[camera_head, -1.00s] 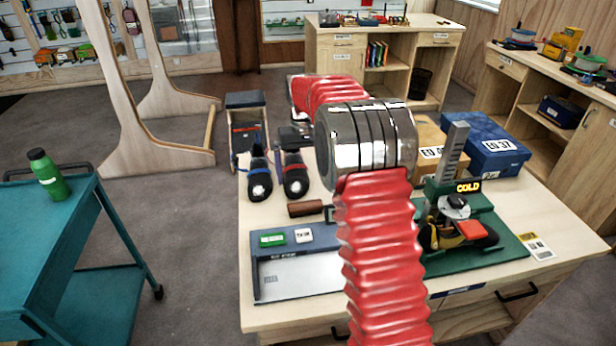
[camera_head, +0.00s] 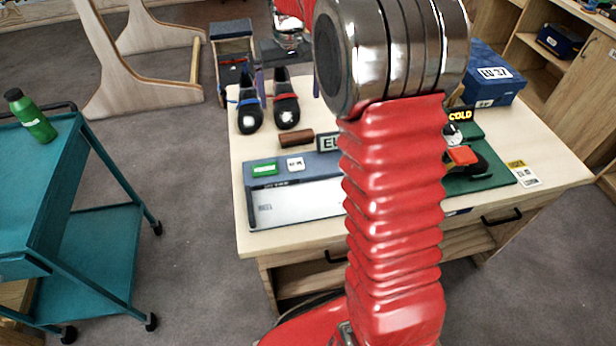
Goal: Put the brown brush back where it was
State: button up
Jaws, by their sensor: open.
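The brown brush (camera_head: 296,138) lies on the wooden table, behind the blue-grey measuring tray (camera_head: 250,202) and just left of a label plate partly hidden by my arm. Only its brown, block-like body shows clearly. My gripper (camera_head: 288,84) is at the far side of the table, beyond the brush, over the area of the dark shoes. Its two slim fingers appear spread apart, with nothing visible between them. It is apart from the brush in the picture. My red arm hides part of the table's middle.
Two dark shoes (camera_head: 287,112) stand behind the brush. A green block (camera_head: 264,168) and a white block (camera_head: 295,164) sit on the tray's ledge. A green base with a red-topped device (camera_head: 462,155) and a blue box (camera_head: 490,80) are at right. A teal cart (camera_head: 60,200) stands left.

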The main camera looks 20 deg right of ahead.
jog(key=s+a+r+t, duration=0.1)
jog(key=s+a+r, duration=0.25)
jog(key=s, duration=0.45)
jog(key=s+a+r+t, duration=0.1)
jog(key=s+a+r, duration=0.1)
jog(key=s+r, duration=0.35)
jog(key=s+a+f+t, duration=0.1)
jog(key=s+f, duration=0.1)
jog(key=s, duration=0.7)
jog(key=s+a+f+n+t, duration=0.1)
jog(key=s+a+f, duration=0.1)
jog(key=s, duration=0.7)
jog(key=shift+s+a+f+t, duration=0.2)
jog(key=shift+s+f+t, duration=0.1)
jog(key=shift+f, duration=0.1)
jog(key=shift+w, duration=0.1)
jog(key=shift+c, duration=0.5)
